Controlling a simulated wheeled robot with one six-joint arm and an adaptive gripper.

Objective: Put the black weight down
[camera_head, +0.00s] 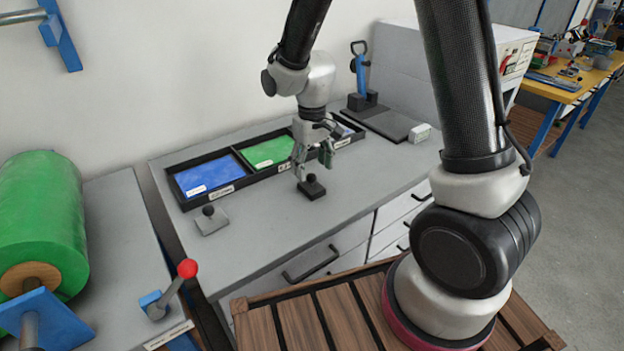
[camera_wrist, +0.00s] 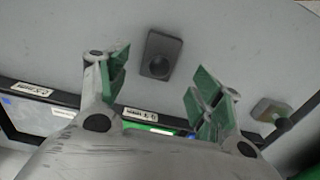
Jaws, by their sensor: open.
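The black weight (camera_head: 312,187), a dark square block with a round knob on top, stands upright on the grey bench top in front of the divided tray. It also shows in the wrist view (camera_wrist: 160,54), beyond and between the two fingertips. My gripper (camera_head: 313,155) is open and empty, above the black weight and apart from it. Its green-padded fingers also show in the wrist view (camera_wrist: 158,85), spread wide with nothing between them.
A grey weight (camera_head: 212,221) with a dark knob stands near the bench's left side. A black divided tray (camera_head: 232,178) holds blue and green sheets. A dark plate (camera_head: 392,124) with a blue-handled press lies at the back right. The bench front is clear.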

